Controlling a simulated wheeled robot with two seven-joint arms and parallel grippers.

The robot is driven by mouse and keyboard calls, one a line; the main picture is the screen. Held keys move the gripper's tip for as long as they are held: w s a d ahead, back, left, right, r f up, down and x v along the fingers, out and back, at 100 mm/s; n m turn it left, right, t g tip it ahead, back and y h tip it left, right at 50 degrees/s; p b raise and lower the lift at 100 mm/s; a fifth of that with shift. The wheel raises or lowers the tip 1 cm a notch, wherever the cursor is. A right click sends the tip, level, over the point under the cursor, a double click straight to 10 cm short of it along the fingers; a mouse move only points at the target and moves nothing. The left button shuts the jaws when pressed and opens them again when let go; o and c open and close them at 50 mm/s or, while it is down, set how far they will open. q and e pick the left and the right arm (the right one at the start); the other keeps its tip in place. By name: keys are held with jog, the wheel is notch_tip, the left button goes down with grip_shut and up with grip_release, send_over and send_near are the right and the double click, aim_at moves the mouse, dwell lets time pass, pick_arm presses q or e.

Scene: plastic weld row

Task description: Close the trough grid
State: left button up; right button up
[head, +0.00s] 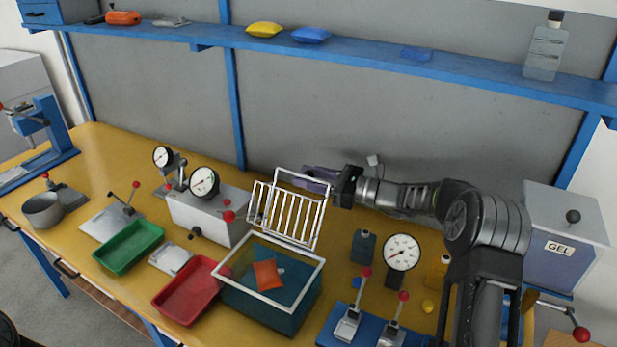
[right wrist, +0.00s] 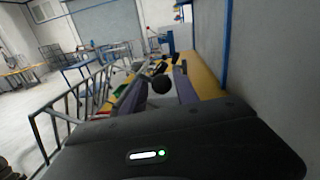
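The trough (head: 265,313) is a teal box with a white rim on the table's front middle. Its white wire grid (head: 292,216) stands raised, tilted up at the back edge, so the trough is uncovered. An orange packet (head: 267,274) lies inside the trough. My right gripper (head: 313,180) is behind the grid's upper part, its purple fingers pointing left. In the right wrist view its fingers (right wrist: 158,92) are apart with nothing held between them, and the grid (right wrist: 72,108) runs along the left. I cannot tell whether the gripper touches the grid. My left gripper is not in view.
A red tray (head: 187,291) and a green tray (head: 128,247) lie left of the trough. A grey box with dial gauges (head: 207,217) stands behind them. A blue lever fixture (head: 347,327) and a dial gauge (head: 401,252) stand right of the trough. The wall is close behind.

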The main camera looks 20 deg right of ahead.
grip_shut()
jog(key=shift+r, duration=0.15)
dwell(0.9)
